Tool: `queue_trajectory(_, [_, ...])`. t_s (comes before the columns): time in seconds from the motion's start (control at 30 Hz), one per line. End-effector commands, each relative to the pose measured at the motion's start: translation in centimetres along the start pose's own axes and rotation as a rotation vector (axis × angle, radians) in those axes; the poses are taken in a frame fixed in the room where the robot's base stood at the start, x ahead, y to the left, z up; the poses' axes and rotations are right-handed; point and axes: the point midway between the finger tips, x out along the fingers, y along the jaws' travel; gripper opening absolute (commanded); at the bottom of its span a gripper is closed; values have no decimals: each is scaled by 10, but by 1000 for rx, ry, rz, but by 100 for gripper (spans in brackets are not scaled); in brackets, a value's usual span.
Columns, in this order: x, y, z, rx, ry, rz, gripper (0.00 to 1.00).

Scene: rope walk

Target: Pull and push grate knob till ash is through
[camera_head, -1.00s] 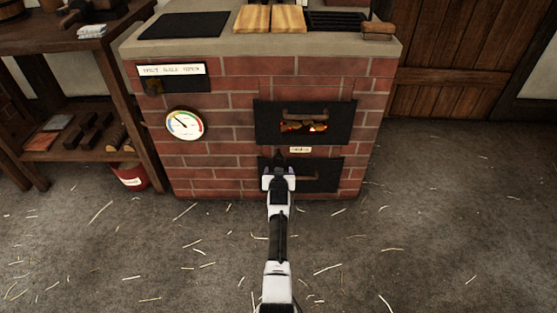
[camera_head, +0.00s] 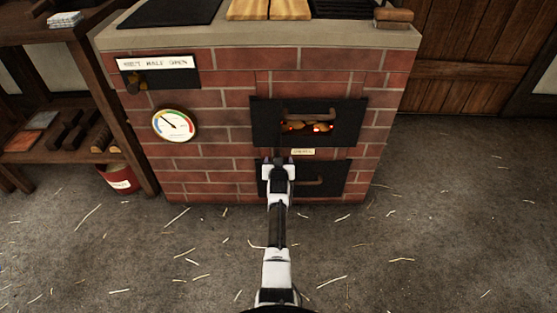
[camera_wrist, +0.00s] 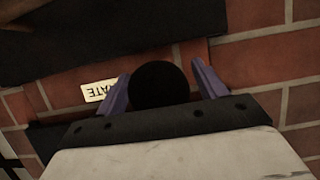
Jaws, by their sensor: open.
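The grate knob (camera_wrist: 160,86) is a round black ball in the wrist view, between the two purple fingers of my gripper (camera_wrist: 160,90). The fingers stand apart on either side of it; I cannot tell whether they touch it. A small cream label (camera_wrist: 100,91) ending in "ATE" is beside it on the brick. In the head view my gripper (camera_head: 278,162) is at the stove front, between the fire door (camera_head: 265,122) and the lower black door (camera_head: 335,180). It largely hides the knob there. Ash is not visible.
The brick stove (camera_head: 215,155) has embers (camera_head: 306,127) glowing in the fire door window. A dial gauge (camera_head: 175,125) and a label plate (camera_head: 156,63) are at left. A shelf (camera_head: 45,155) and red bucket (camera_head: 118,178) stand left. The floor (camera_head: 420,240) is open, with straw scattered.

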Motion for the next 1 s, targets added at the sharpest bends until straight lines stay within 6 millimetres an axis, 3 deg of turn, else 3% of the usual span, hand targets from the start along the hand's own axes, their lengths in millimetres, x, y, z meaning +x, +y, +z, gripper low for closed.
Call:
queue_trajectory(0.2, [0,0,0,0,0,0,70])
queue_trajectory(0.67, [0,0,0,0,0,0,10])
queue_trajectory(1.0, [5,0,-1,0,0,0,9])
